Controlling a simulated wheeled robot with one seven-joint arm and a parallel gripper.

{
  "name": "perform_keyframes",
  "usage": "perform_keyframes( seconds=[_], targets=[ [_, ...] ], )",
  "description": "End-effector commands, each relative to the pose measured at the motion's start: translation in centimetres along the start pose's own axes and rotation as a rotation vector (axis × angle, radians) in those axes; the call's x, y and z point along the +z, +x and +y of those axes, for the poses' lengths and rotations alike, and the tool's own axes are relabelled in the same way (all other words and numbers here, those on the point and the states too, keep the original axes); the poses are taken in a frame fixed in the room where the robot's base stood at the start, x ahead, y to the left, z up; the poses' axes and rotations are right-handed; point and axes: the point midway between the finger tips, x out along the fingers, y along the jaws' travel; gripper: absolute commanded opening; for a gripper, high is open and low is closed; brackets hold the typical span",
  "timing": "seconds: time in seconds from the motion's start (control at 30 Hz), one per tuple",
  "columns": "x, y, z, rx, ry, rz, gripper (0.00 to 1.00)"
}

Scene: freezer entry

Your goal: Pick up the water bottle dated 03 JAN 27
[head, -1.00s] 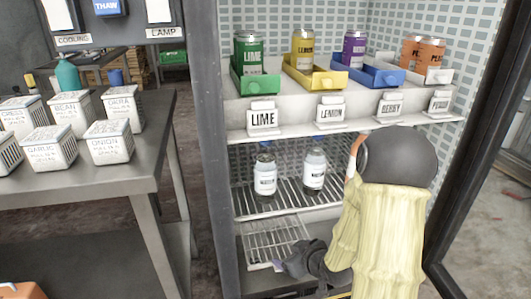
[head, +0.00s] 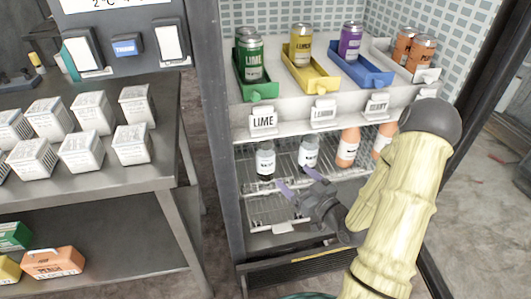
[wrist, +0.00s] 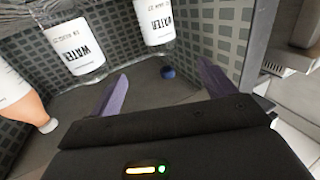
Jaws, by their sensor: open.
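Two clear water bottles with white labels stand on the wire shelf under the cans: a left one (head: 265,160) and a right one (head: 308,153). In the wrist view two labels read WATER, on one bottle (wrist: 82,48) at upper left and another (wrist: 153,24) at top centre. The small date print is too small to read, so I cannot tell which is dated 03 JAN 27. My gripper (head: 298,181) is open and empty, its purple fingers apart just in front of and below the bottles. It also shows in the wrist view (wrist: 165,90).
Orange bottles (head: 347,149) stand right of the water bottles. Above is the white can shelf (head: 290,130) with coloured trays and cans. A lower wire rack (head: 268,212) lies beneath. The freezer's left frame (head: 225,150) and a table with white boxes (head: 95,112) are at left.

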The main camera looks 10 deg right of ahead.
Motion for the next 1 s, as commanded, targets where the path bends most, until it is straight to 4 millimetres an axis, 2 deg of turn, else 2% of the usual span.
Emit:
perform_keyframes(
  seconds=[0.27, 0.8, 1.0],
  targets=[
    [0.1, 0.7, 0.0, -0.001, -0.002, -0.001, 0.82],
    [0.1, 9.8, -0.1, -0.002, -0.002, -0.001, 0.82],
    [0.1, 12.1, 0.0, 0.000, -0.001, -0.002, 0.82]
  ],
)
